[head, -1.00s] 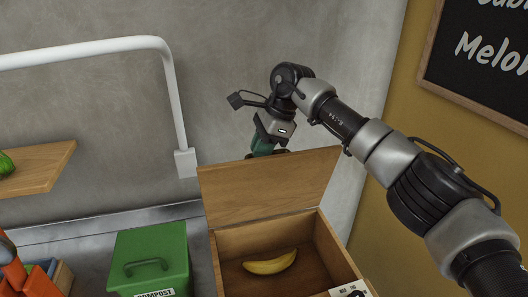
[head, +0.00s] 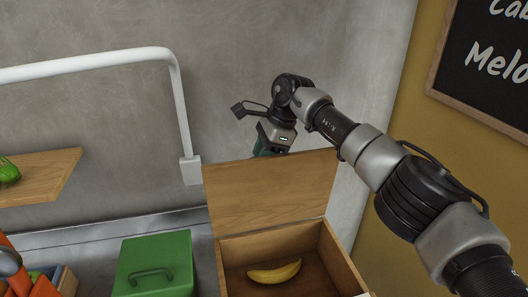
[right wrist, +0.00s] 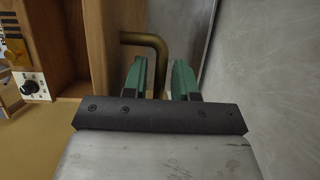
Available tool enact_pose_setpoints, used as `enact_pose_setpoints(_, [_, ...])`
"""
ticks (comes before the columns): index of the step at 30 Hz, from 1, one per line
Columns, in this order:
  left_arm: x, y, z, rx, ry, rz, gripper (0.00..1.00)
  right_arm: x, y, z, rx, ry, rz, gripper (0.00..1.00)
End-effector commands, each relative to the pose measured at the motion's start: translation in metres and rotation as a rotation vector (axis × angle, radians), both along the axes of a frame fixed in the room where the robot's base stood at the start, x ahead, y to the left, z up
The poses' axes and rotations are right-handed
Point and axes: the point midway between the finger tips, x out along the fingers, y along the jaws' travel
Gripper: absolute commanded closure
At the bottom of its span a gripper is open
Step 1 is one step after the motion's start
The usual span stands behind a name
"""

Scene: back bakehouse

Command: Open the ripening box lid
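The ripening box (head: 339,257) is a wooden box at the lower middle of the head view. Its lid (head: 268,188) stands raised at the back edge, roughly upright, with its inner face towards me. A yellow banana (head: 274,272) lies inside. My right gripper (head: 266,148) is behind the lid's top edge, its tips hidden there. In the right wrist view its green fingers (right wrist: 159,75) are apart. A brass handle (right wrist: 146,40) bends down between them, with gaps seeming to show on both sides. My left gripper is not visible.
A green compost bin (head: 153,265) stands left of the box. A wooden shelf (head: 45,178) and a white pipe (head: 182,110) are further left. The grey wall (right wrist: 263,60) is close behind the right gripper. A blackboard (head: 480,60) hangs at right.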

Motion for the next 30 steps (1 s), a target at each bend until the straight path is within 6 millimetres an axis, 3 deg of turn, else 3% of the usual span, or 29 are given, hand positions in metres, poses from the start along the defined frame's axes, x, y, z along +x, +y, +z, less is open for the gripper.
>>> enact_pose_setpoints(13, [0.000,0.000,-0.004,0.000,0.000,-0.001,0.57,0.001,-0.003,0.002,0.002,0.000,-0.004,0.62])
enact_pose_setpoints(21, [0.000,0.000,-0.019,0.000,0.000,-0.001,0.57,0.003,-0.022,0.051,0.005,-0.007,-0.006,0.62])
enact_pose_setpoints(30, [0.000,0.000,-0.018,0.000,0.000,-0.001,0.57,0.004,-0.039,0.096,0.005,-0.004,-0.004,0.62])
